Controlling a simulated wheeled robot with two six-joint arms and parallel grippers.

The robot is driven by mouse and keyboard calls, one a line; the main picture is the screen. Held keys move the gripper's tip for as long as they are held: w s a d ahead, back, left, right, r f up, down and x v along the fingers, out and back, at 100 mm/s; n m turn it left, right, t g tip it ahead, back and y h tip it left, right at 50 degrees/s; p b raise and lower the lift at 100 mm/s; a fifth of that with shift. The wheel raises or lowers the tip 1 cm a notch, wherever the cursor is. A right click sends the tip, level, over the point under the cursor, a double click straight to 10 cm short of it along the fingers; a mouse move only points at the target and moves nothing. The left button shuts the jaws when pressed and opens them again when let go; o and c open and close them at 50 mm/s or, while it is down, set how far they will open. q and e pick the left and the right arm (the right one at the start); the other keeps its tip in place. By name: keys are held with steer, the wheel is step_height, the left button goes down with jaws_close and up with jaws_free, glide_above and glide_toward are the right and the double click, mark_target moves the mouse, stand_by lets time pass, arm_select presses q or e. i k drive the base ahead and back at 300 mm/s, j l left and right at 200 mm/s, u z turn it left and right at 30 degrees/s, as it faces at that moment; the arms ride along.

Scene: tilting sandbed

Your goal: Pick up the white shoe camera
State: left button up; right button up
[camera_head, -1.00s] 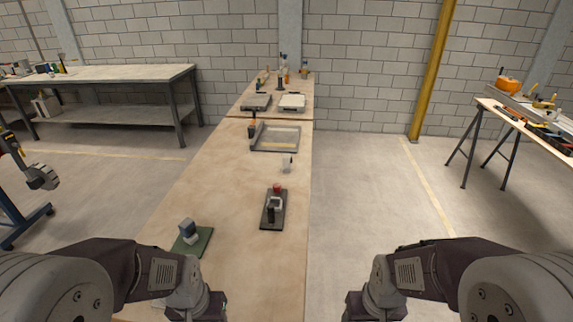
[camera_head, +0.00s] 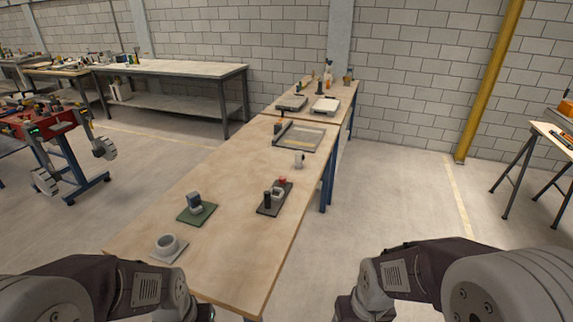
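A small white upright object (camera_head: 299,160) stands on the long wooden table, just in front of a grey tray; it may be the white shoe camera, but it is too small to tell. My left and right arms come in at the bottom corners, beside the near end of the table. Their lower ends are cut off by the bottom edge, and neither gripper's fingers show.
The wooden table (camera_head: 235,255) also bears a grey ring on a plate (camera_head: 167,243), a blue-grey block on a green mat (camera_head: 196,205), a dark plate with a red-topped device (camera_head: 274,198) and the grey tray (camera_head: 300,137). Open floor lies to the right.

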mark_target(299, 156)
steer(key=i+l+u, duration=0.15)
steer(key=l+u, duration=0.35)
steer(key=l, duration=0.35)
steer(key=l+u, duration=0.5)
steer(key=l, duration=0.3)
steer(key=i+l+u, duration=0.3)
steer(key=l, duration=0.25)
steer(key=i+l+u, duration=0.15)
steer(key=l+u, duration=0.15)
steer(key=l, duration=0.3)
steer(key=i+l+u, duration=0.1)
steer(key=l+u, duration=0.2)
steer(key=l, duration=0.35)
steer(key=l+u, duration=0.3)
steer(key=l, duration=0.35)
